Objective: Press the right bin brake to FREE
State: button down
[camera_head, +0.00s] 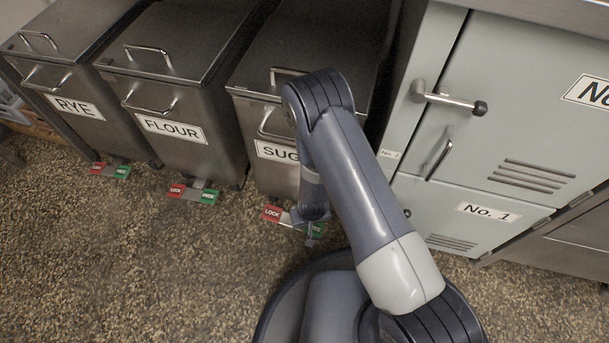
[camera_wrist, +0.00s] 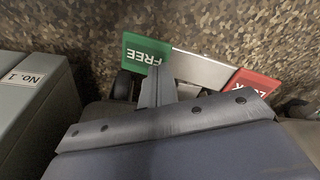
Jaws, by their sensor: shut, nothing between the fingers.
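The right bin (camera_head: 268,110) is a grey metal bin whose label reads "SUG", the rest hidden behind my arm. Its brake is a rocker bar at floor level with a red LOCK plate (camera_head: 271,213) on the left and a green FREE plate (camera_head: 318,230) on the right. In the wrist view the green FREE plate (camera_wrist: 139,50) is upside down at top centre, and the red LOCK plate (camera_wrist: 254,84) is at the right. My gripper (camera_wrist: 155,72) is shut and empty, its tips overlapping the FREE plate's edge. I cannot tell whether they touch it or which end is lower.
The FLOUR bin (camera_head: 168,95) and RYE bin (camera_head: 65,75) stand to the left, each with its own red and green brake. A pale green cabinet (camera_head: 520,110) with handles stands close on the right. The speckled floor (camera_head: 130,270) in front is clear.

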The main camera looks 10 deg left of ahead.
notch_tip(320, 180, up, 7)
jog(key=p, duration=0.6)
jog(key=shift+f, duration=0.15)
jog(key=shift+f, duration=0.1)
notch_tip(320, 180, down, 7)
jog(key=b, duration=0.7)
jog(key=shift+r, duration=0.25)
